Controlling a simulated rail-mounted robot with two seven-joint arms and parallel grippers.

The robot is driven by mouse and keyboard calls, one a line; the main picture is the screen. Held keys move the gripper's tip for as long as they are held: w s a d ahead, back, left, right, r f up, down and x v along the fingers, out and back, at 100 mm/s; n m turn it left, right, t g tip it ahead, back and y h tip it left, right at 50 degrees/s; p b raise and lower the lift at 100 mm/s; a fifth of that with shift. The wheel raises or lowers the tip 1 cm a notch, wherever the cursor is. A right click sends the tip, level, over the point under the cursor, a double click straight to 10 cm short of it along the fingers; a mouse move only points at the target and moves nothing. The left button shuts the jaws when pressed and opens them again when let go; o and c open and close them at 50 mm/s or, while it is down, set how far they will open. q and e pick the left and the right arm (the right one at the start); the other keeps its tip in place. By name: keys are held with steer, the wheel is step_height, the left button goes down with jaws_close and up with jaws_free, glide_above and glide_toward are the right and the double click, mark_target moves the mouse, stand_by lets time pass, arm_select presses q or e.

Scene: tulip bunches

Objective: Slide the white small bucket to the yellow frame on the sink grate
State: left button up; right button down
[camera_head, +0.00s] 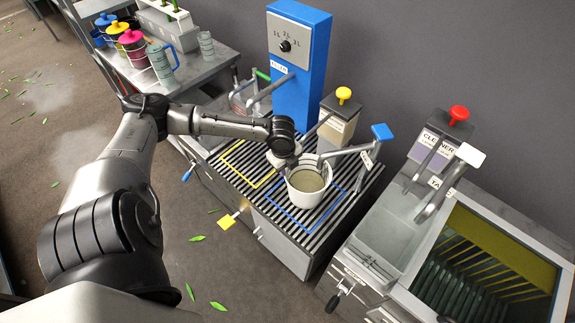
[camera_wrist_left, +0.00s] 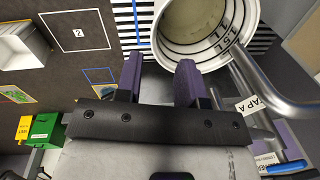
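The white small bucket (camera_head: 304,199) stands upright on the sink grate (camera_head: 262,205), inside the blue frame (camera_head: 340,196). Its inside looks beige, and volume marks ring its wall in the left wrist view (camera_wrist_left: 238,54). The yellow frame (camera_head: 231,170) lies on the grate to the left of the bucket and looks empty. My left gripper (camera_head: 283,160) is at the bucket's back left side. In the wrist view its two fingers (camera_wrist_left: 158,72) are apart, with the bucket just beyond them; I cannot tell whether they touch it. My right gripper is not in view.
Tap levers (camera_head: 345,152) reach over the grate beside the bucket. A blue filler column (camera_head: 298,55) stands behind it. A cleaner basin (camera_head: 390,235) is at the right. A side table with colored-lid jugs (camera_head: 131,40) is at the upper left.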

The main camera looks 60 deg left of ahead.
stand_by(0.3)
arm_select(q)
steer(key=b, duration=0.4)
glide_toward(289, 188)
steer(key=f, duration=0.5)
steer(key=w+f, duration=0.1)
steer(key=f, duration=0.1)
steer(key=shift+d+f, duration=0.1)
steer(key=shift+f, duration=0.25)
jaws_close()
stand_by(0.5)
stand_by(0.6)
